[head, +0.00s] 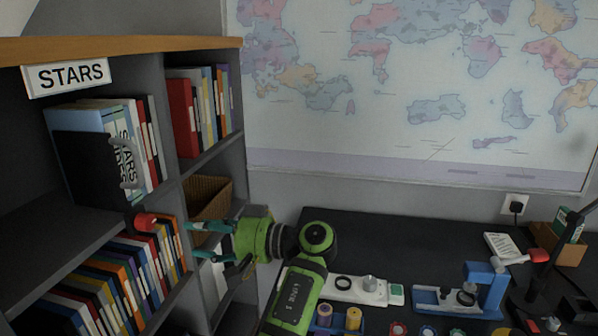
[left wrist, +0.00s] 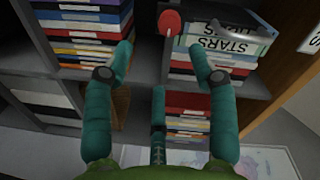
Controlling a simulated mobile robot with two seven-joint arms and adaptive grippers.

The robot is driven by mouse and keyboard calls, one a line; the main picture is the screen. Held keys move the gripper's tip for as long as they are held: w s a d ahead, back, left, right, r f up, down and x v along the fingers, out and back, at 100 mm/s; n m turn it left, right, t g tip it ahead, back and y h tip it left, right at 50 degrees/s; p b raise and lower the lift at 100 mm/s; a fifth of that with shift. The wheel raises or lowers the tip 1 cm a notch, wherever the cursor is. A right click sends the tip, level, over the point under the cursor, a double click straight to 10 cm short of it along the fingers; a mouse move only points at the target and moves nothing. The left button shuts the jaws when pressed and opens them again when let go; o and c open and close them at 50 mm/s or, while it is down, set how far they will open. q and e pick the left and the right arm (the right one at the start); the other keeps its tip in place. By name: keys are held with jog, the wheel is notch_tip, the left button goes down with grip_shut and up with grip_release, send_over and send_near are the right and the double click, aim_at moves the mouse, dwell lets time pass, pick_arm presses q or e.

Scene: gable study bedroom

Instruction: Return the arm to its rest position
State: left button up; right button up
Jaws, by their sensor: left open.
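My left gripper (head: 194,240) is open and empty, its teal fingers pointing left at the bookshelf (head: 140,43). It is beside the lower row of books (head: 105,290), just right of it in the head view. In the left wrist view the gripper's fingers (left wrist: 162,50) are spread wide, with the shelf's dark boards beyond and nothing between them. My green left arm (head: 295,290) comes up from the bottom of the head view. My right gripper is not in view.
A red round object (head: 145,220) is at the shelf edge near the fingers. A wicker basket (head: 207,195) sits in a compartment behind. Books marked STARS (head: 125,150) stand above. A dark desk (head: 420,235) with a blue device (head: 485,285) and small items lies right.

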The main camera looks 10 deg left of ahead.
pick_arm(q)
jog(key=s+a+f+m+t+h, duration=0.1)
jog(key=s+a+f+h, duration=0.2)
jog(key=f, duration=0.7)
jog(key=s+f+m+h, duration=0.25)
jog(key=s+f, duration=0.35)
jog(key=f, duration=0.4)
jog(key=s+a+f+t+h, duration=0.15)
jog(key=s+f+h, duration=0.25)
jog(key=f, duration=0.5)
jog(key=s+d+f+m+h, duration=0.2)
jog(key=s+d+h, duration=0.25)
jog(key=s, duration=0.45)
jog(key=s+d+f+m+h, duration=0.25)
jog(key=s+d, duration=0.25)
jog(key=s, duration=0.4)
notch_tip(320, 180, down, 21)
jog(key=s+g+p, duration=0.2)
jog(key=p, duration=0.1)
jog(key=s+a+f+p, duration=0.2)
jog(key=s+f, duration=0.8)
jog(key=s, duration=0.5)
jog(key=shift+a+f+g+h, duration=0.2)
jog(key=shift+a+g+h, duration=0.15)
jog(key=shift+a+g, duration=0.15)
jog(key=shift+s, duration=0.1)
